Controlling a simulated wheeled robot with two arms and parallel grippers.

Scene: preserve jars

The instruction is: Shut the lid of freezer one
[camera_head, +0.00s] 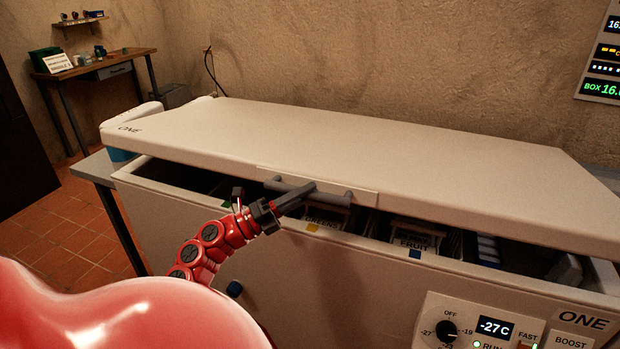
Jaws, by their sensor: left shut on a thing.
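The white lid (390,150) of freezer one, marked ONE at its left corner, stands slightly raised over the freezer body (200,225). A dark gap runs along the front, and baskets with labels such as GREENS and FRUIT show through it. A grey bar handle (335,192) is fixed to the lid's front edge. My left gripper (292,199), on a red segmented arm, is shut on the handle near its left part. The exact contact of the fingers is partly hidden. My right gripper is not in view.
A control panel (490,325) reading -27C is on the freezer's front, lower right. A grey side table (95,168) stands at the freezer's left. A wooden desk (95,65) and shelf are at the back left. Tiled floor (65,235) is free at the left.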

